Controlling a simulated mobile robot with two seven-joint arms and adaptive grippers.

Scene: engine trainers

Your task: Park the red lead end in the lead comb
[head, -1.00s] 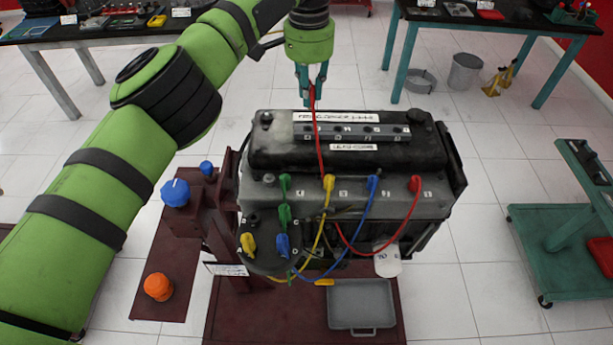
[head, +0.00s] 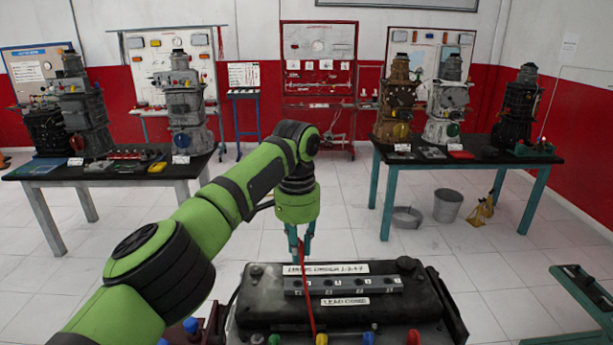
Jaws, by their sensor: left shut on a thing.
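My left gripper (head: 300,248) points down, shut on the red lead end, just behind and above the left part of the engine cover. The end is mostly hidden between the fingers. The red lead (head: 307,290) hangs from it, passing in front of the left part of the lead comb. The lead comb (head: 343,286) is a grey slotted strip on the black engine cover (head: 415,303), between a firing-order label and a "LEAD COMB" label (head: 345,302). I see no lead seated in its slots. My right gripper is out of view.
Green, yellow (head: 321,339), blue (head: 368,338) and red (head: 413,338) lead boots show at the bottom edge. Tables with engines stand behind left (head: 110,172) and right (head: 455,152). A bucket (head: 447,205) is on the floor. A green cart (head: 575,300) stands at right.

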